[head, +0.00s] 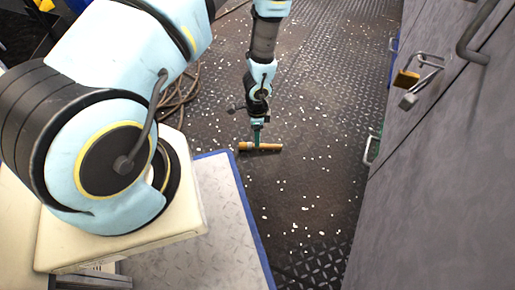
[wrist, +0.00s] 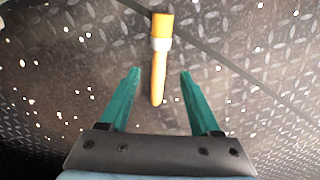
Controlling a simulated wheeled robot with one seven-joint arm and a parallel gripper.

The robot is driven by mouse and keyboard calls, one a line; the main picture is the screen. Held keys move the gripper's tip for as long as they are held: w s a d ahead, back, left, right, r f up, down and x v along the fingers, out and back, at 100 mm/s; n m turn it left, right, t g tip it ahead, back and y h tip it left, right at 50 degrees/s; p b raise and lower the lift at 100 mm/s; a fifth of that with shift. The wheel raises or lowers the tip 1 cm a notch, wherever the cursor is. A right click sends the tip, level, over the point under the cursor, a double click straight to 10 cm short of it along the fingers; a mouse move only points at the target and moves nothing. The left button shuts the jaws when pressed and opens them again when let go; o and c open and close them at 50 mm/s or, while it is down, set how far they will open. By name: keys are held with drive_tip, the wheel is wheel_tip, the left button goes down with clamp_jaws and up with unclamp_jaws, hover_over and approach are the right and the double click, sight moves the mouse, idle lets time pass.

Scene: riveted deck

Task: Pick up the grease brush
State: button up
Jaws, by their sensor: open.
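The grease brush (wrist: 159,73) has an orange-brown handle, a pale grey band and an orange end. It lies on the dark riveted deck. In the wrist view its handle end reaches between the tips of my gripper (wrist: 159,75), and its orange end points away at the top. The two green fingers are apart, one on each side of the handle, with a gap to it on both sides. In the head view the brush (head: 268,147) lies crosswise below my gripper (head: 257,140). I cannot tell how high the fingertips are above the deck.
Small white specks are scattered over the deck (head: 300,180). A grey cabinet (head: 440,170) with handles and a padlock (head: 406,78) stands at the right. A blue-edged metal platform (head: 225,220) is at the lower left. A coiled cable (head: 180,95) lies behind my arm.

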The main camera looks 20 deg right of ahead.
sight(248, 146)
wheel_tip(248, 146, down, 6)
drive_tip(key=b, duration=0.3)
drive_tip(key=shift+s+b, duration=0.1)
drive_tip(key=shift+b, duration=0.2)
clamp_jaws()
idle(0.4)
